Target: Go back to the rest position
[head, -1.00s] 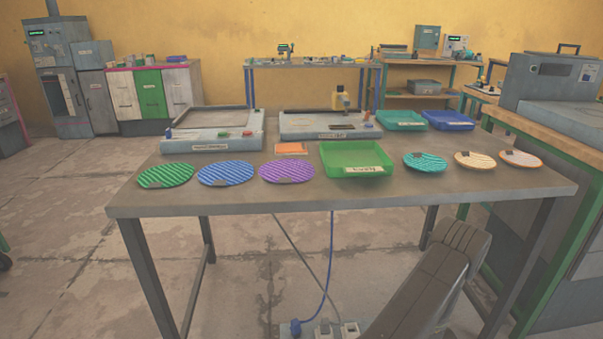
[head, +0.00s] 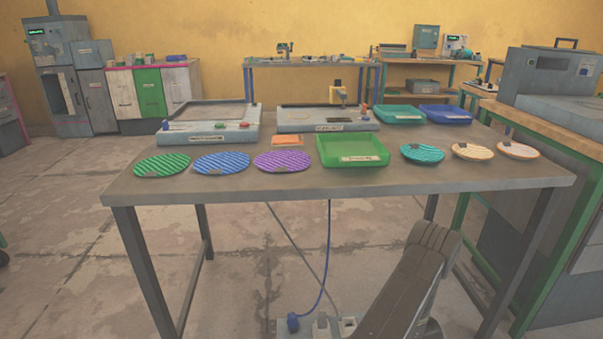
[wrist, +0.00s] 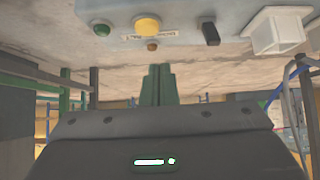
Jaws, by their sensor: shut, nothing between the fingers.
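My gripper (wrist: 157,72) shows in the wrist view with its two dark green fingers together, shut and empty. It is clear of the disks and trays. In the head view only part of my dark arm shows low at the right, in front of the table (head: 330,188); my gripper is not seen there.
Green, blue and purple striped disks (head: 282,161) lie at the table's left. A green tray (head: 352,151) stands mid-table, with smaller plates (head: 422,153) to its right. Two grey press-like units (head: 208,138) stand behind. A green-framed bench (head: 545,123) borders the right. Cables hang beneath the table.

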